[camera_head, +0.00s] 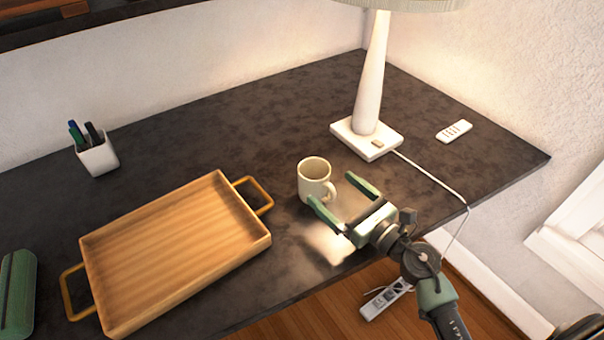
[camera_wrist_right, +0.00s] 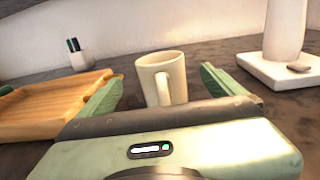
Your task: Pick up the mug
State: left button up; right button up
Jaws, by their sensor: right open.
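A cream mug (camera_head: 313,178) stands upright on the dark desk, its handle turned toward my right gripper. My right gripper (camera_head: 331,191) is open and empty at the near side of the mug. Its fingers are spread, with the near finger's tip close to the mug's base and the other tip to the right of the handle. In the right wrist view the mug (camera_wrist_right: 160,75) appears between the two fingers, with its handle facing the palm. I cannot tell whether any finger touches it. My left gripper is not visible.
A wooden tray (camera_head: 110,238) with handles lies left of the mug. A lamp (camera_head: 371,85) stands behind it on a white base. A remote (camera_head: 454,131) and a pen cup (camera_head: 98,155) are farther off. A green object (camera_head: 17,295) is at the left edge. A cord crosses the right side.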

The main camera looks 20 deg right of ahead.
aim_at(325, 181)
jog(key=shift+w+a, duration=0.25)
jog(key=shift+w, duration=0.25)
jog(key=shift+w+a+r, duration=0.1)
jog(key=shift+w+a, duration=0.05)
jog(key=shift+w, duration=0.15)
jog(key=shift+w+a+r+p, duration=0.2)
jog(key=shift+w+a+p, duration=0.1)
jog(key=shift+w+p, duration=0.35)
jog(key=x, duration=0.3)
jog(key=shift+w+a+f, duration=0.1)
jog(key=shift+w+f, duration=0.05)
jog(key=shift+w, duration=0.4)
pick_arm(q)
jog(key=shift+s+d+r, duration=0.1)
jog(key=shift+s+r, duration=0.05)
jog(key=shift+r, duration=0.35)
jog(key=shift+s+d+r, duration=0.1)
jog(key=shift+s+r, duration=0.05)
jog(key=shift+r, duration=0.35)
pick_arm(e)
jog(key=c, duration=1.8)
